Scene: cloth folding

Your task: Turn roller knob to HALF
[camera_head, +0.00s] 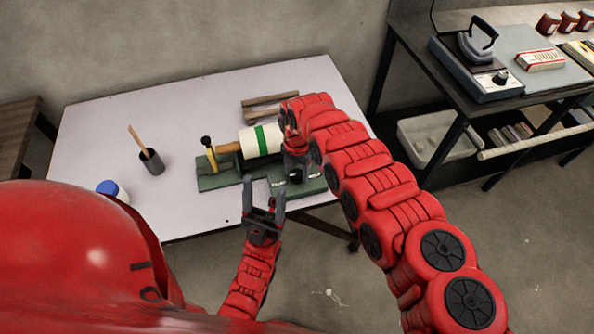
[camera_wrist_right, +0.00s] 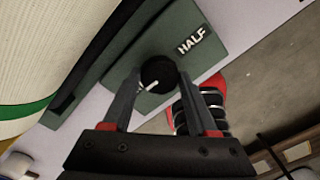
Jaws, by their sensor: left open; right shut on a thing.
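The roller (camera_head: 262,140), white with a green band, lies on a green base (camera_head: 220,178) on the table. The black round knob (camera_wrist_right: 158,72) sits on the base's green panel. Its white pointer mark (camera_wrist_right: 150,86) points down and to the left in the right wrist view. The white HALF label (camera_wrist_right: 193,41) is up and right of the knob. My right gripper (camera_wrist_right: 158,82) is shut on the knob, one finger on each side. In the head view my right gripper (camera_head: 295,167) hides part of the panel. My left gripper (camera_head: 264,203) is open and empty at the table's front edge.
A dark cup with a stick (camera_head: 152,161) and a blue-lidded jar (camera_head: 112,190) stand on the left of the table (camera_head: 110,130). Wooden bars (camera_head: 270,107) lie behind the roller. A black-framed bench (camera_head: 415,60) with an iron (camera_head: 475,45) stands at the right.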

